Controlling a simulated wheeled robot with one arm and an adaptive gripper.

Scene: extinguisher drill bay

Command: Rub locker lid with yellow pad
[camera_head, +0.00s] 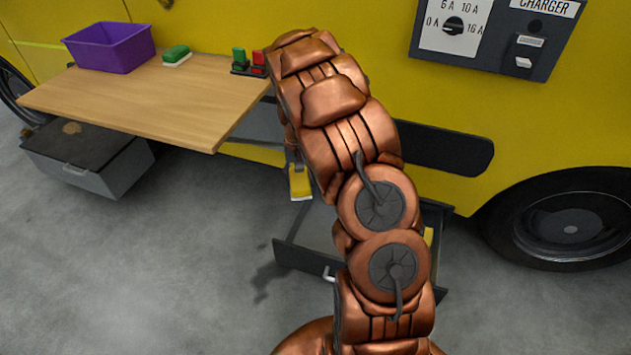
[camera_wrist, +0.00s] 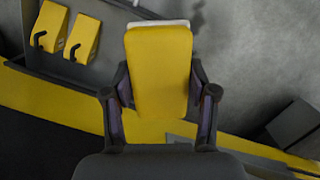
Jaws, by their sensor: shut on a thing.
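My gripper (camera_wrist: 160,100) is shut on the yellow pad (camera_wrist: 160,60), with one finger on each side of it. In the head view the yellow pad (camera_head: 300,184) hangs below my gripper (camera_head: 292,163), over the area by the open drawer; my arm hides part of the gripper. The pad has a pale layer at its far end. The locker (camera_head: 118,174) is a grey box on the floor at the left, partly under the table. Its dark lid (camera_head: 85,148) is closed and bears a brownish patch (camera_head: 72,128). The pad is well apart from the lid.
A wooden table (camera_head: 140,98) overhangs the locker's back. It holds a purple bin (camera_head: 110,46), a green pad (camera_head: 176,54) and a red-and-green holder (camera_head: 248,68). An open drawer (camera_head: 298,262) contains yellow items (camera_wrist: 86,38). Floor left of the drawer is clear.

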